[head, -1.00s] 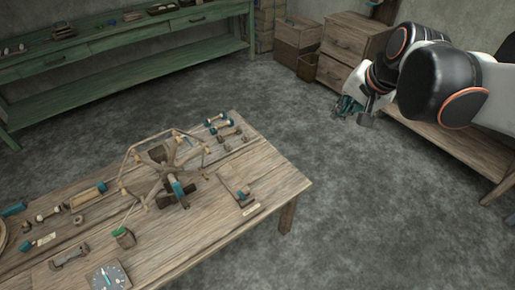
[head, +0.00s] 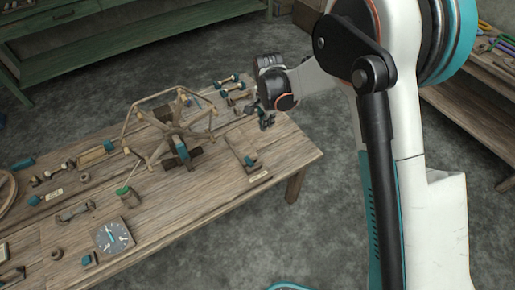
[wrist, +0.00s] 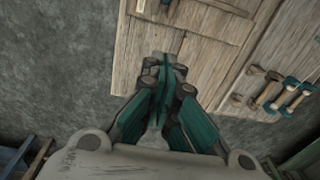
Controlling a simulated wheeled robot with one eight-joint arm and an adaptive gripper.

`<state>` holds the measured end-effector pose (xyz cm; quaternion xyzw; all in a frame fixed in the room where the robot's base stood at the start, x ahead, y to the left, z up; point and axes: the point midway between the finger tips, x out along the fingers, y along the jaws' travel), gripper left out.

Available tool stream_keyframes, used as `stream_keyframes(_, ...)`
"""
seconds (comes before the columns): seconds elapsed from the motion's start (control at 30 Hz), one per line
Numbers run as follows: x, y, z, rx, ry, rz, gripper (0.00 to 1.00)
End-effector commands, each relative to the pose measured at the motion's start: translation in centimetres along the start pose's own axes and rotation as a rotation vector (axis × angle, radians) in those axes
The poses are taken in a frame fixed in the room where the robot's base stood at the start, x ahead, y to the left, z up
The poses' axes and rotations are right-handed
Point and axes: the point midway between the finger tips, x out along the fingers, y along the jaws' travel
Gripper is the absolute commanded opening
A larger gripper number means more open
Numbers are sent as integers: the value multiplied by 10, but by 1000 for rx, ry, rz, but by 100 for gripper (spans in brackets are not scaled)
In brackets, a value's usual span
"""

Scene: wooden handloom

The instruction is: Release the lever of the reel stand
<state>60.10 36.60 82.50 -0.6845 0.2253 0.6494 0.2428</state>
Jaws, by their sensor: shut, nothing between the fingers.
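The wooden reel stand (head: 170,130), with a spoked reel, stands on the wooden table. A teal piece (head: 182,150) sits at the front of its hub; I cannot tell whether it is the lever. My gripper (head: 265,118) is to the right of the reel, near the table's right end and apart from the reel. In the wrist view my gripper (wrist: 164,78) has its teal fingers together, empty, with the table's end beyond them. The reel itself does not show in the wrist view.
A small wooden fixture with a teal block (head: 249,160) and a label lies near the table's right end. Teal-ended bobbins (head: 228,80) lie behind the reel; some show in the wrist view (wrist: 290,92). A dial (head: 113,236) sits at the front. Grey floor surrounds the table.

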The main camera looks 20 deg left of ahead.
Motion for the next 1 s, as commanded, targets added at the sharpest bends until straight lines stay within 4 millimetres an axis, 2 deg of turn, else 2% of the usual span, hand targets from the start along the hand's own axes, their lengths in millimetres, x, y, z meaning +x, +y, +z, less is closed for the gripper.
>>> stream_keyframes(0.03,13,-2,7,7,7,15,0)
stream_keyframes(0.1,23,-2,12,20,13,31,0)
stream_keyframes(0.37,47,-1,16,31,19,44,0)
stream_keyframes(0.83,137,3,14,29,19,42,0)
stream_keyframes(0.9,136,2,28,27,18,42,0)
stream_keyframes(1.0,138,2,40,26,18,42,0)
